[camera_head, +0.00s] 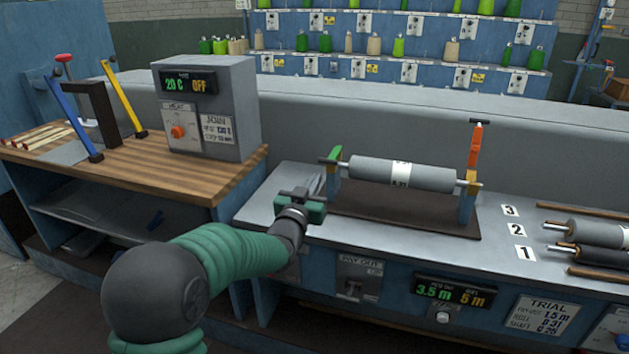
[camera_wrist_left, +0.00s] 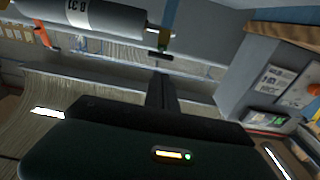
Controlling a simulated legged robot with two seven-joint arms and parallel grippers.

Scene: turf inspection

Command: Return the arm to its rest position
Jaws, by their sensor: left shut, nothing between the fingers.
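My left arm comes in from the lower left with green ribbed sleeving. My left gripper (camera_head: 316,184) is shut and empty, over the left part of the grey bench top (camera_head: 270,196). It is just left of and in front of the stand's left post, apart from the roll; contact with the post cannot be told. In the left wrist view the shut fingers (camera_wrist_left: 161,58) point toward the post below the roll's end. The grey roll (camera_head: 430,174), with a white "B 31" label, lies level on its stand; it also shows in the left wrist view (camera_wrist_left: 60,12). My right gripper is out of view.
An orange lever (camera_head: 474,146) stands upright at the stand's right post; a green lever (camera_head: 331,160) lies at the left. A control box (camera_head: 215,130) reads "20 C OFF" on the wooden table (camera_head: 215,180). Several rolls and rods lie at the right near numbers 1 to 3.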

